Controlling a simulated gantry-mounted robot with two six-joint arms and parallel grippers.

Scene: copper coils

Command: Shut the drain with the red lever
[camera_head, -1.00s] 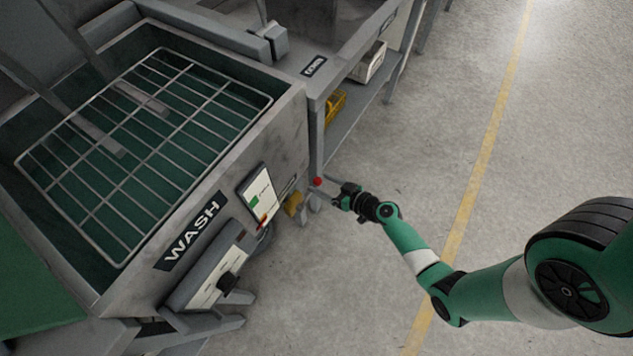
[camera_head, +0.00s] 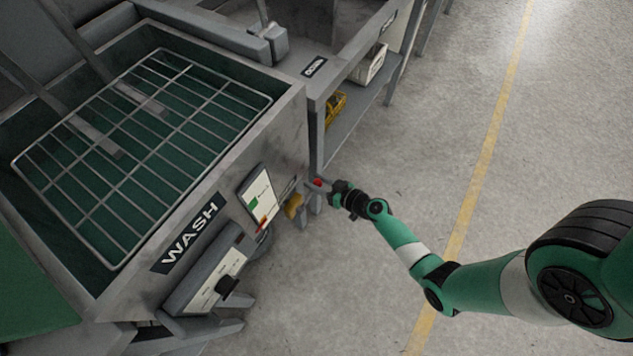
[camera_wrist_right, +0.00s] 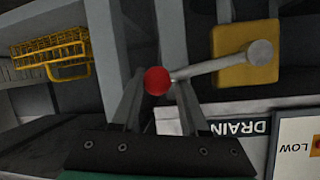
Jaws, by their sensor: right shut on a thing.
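The drain lever shows in the right wrist view as a grey rod (camera_wrist_right: 215,66) running from a yellow valve block (camera_wrist_right: 245,70) to a round red knob (camera_wrist_right: 157,80). A DRAIN label (camera_wrist_right: 240,128) is beside it. In the head view the red knob (camera_head: 317,183) and yellow valve (camera_head: 294,206) are low by the corner of the wash tank. My right gripper (camera_head: 327,187) is at the knob, and in its wrist view its fingers (camera_wrist_right: 158,92) are shut on the knob, one on each side. My left gripper is not in view.
The wash tank (camera_head: 235,150) with a wire rack (camera_head: 145,140) fills the left. A control box (camera_head: 205,275) juts from its front. A bench (camera_head: 345,120) with a yellow basket (camera_head: 335,106) stands behind the valve. The floor (camera_head: 430,130) at right is clear.

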